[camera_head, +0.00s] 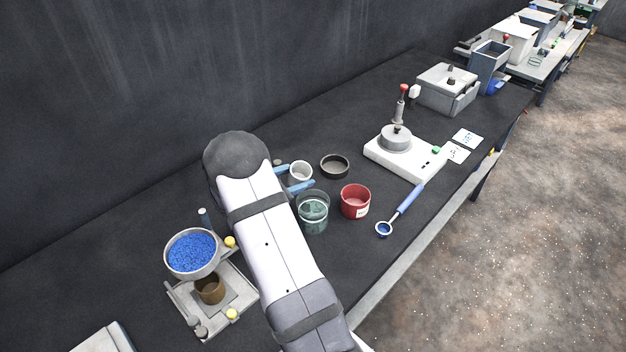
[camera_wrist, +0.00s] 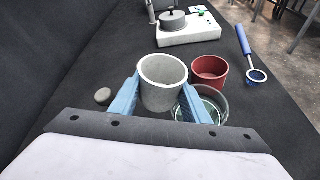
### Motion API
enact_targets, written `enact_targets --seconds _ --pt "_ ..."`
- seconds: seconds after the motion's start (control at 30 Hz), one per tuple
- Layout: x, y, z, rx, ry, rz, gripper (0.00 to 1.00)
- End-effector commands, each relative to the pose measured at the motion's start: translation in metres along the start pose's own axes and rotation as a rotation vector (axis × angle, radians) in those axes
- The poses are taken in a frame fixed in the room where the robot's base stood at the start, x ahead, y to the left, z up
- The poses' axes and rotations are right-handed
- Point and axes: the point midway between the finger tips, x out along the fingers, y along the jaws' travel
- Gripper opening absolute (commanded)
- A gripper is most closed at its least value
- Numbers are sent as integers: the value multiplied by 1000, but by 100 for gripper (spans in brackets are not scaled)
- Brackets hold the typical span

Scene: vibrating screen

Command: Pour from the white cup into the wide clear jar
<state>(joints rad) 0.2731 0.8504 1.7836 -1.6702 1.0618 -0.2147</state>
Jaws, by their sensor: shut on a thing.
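The white cup (camera_head: 300,171) is between the blue fingers of my gripper (camera_head: 296,180). In the wrist view the cup (camera_wrist: 163,83) looks pale grey and upright, with my gripper (camera_wrist: 160,100) shut on its sides. Its inside looks empty from here, though its bottom is hard to see. The wide clear jar (camera_head: 313,212) stands on the table just in front of the cup in the head view. In the wrist view the jar (camera_wrist: 212,108) is partly hidden behind the right finger and the cup. I cannot tell how high the cup is above the table.
A red cup (camera_head: 355,202) stands right beside the jar. A bowl of blue beads (camera_head: 192,252) stands left of my arm.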

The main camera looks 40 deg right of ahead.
Motion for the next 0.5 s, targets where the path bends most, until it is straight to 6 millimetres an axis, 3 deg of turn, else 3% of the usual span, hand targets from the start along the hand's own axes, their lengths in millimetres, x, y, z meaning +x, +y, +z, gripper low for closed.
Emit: enact_targets --seconds 0.2,0.5 --pt "-2 10 -8 -199 -13 -85 13" --pt "-1 10 -10 -209 -13 -89 13"
